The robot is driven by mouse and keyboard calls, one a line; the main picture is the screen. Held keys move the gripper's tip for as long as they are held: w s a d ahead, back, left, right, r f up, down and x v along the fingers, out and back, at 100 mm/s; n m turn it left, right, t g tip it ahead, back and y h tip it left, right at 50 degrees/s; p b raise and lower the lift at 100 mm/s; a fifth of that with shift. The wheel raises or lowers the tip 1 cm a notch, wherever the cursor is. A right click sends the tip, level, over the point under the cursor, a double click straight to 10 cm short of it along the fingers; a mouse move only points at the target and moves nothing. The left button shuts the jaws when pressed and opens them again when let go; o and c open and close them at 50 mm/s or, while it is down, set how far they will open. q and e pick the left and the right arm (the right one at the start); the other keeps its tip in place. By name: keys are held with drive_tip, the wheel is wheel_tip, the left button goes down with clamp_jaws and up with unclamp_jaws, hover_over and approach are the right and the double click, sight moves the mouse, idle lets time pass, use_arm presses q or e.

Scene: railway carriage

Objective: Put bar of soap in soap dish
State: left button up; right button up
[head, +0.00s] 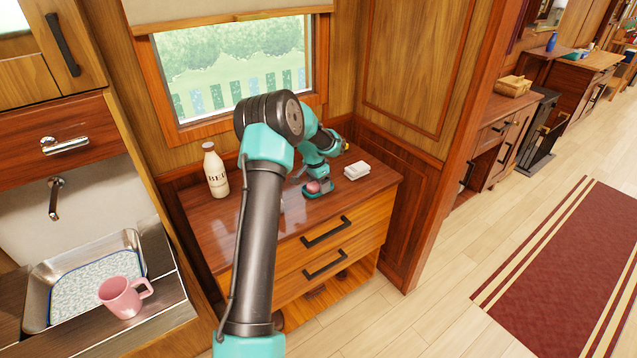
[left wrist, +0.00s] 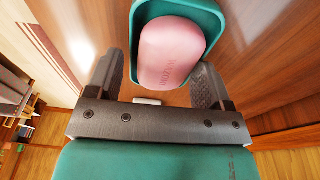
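The pink bar of soap (head: 313,187) lies in the teal soap dish (head: 326,190) on top of the wooden cabinet. In the left wrist view the soap (left wrist: 172,52), with raised lettering on its face, sits inside the rim of the dish (left wrist: 214,16). My left gripper (head: 311,177) is at the dish, its tips partly hidden by my arm in the head view. In the left wrist view the fingers of the left gripper (left wrist: 160,65) are spread wide on either side of the soap, with a gap at the left finger. My right gripper is not in view.
A white bottle (head: 215,172) stands at the cabinet's back left. A small white stacked object (head: 356,170) lies right of the dish. A pink mug (head: 122,296) stands by the metal sink (head: 38,290) at lower left. The window wall is close behind the cabinet.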

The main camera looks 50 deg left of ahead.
use_arm(q)
drive_tip(key=shift+o, duration=1.1)
drive_tip(key=shift+f, duration=0.1)
drive_tip(key=shift+s, duration=0.1)
wheel_tip(320, 180, up, 17)
drive_tip(key=s, duration=0.2)
drive_tip(key=shift+s+a+r, duration=0.2)
drive_tip(key=shift+a, duration=0.1)
drive_tip(key=shift+c, duration=0.3)
clamp_jaws()
idle(0.7)
